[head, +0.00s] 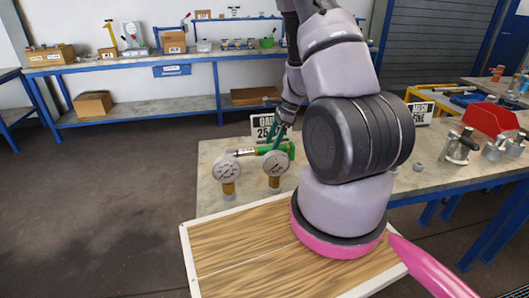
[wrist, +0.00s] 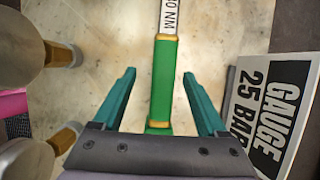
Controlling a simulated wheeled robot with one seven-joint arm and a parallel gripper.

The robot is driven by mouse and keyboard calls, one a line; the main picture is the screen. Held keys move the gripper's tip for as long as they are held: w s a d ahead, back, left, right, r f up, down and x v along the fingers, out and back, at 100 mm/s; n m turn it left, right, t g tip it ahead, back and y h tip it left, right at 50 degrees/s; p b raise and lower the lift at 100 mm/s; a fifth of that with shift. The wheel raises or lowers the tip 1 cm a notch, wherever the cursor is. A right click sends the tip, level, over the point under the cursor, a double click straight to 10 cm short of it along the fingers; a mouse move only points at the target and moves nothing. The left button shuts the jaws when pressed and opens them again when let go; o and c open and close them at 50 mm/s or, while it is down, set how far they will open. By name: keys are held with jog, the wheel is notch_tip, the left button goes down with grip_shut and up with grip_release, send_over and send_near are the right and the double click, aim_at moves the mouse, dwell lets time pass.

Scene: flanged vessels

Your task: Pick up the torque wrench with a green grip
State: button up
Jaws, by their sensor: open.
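The torque wrench lies on the tabletop, with a green grip (head: 273,150) and a thin metal shaft pointing left in the head view. In the wrist view its green grip (wrist: 163,82) runs up the middle, and a white label with "NM" shows on the shaft beyond. My gripper (head: 279,138) is over the grip in the head view. In the wrist view my gripper (wrist: 160,76) is open, one teal finger on each side of the green grip with gaps between. The near end of the grip is hidden by the gripper body.
Two round gauges with brass stems, a left one (head: 228,170) and a right one (head: 275,164), stand beside the wrench. A "GAUGE 25 BAR" sign (wrist: 272,112) stands close on the other side. A red bin (head: 490,118) and metal vessels (head: 459,148) are farther right.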

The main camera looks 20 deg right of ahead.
aim_at(268, 147)
jog(key=x, duration=0.5)
jog(key=shift+w+a, duration=0.1)
jog(key=shift+w, duration=0.25)
grip_shut()
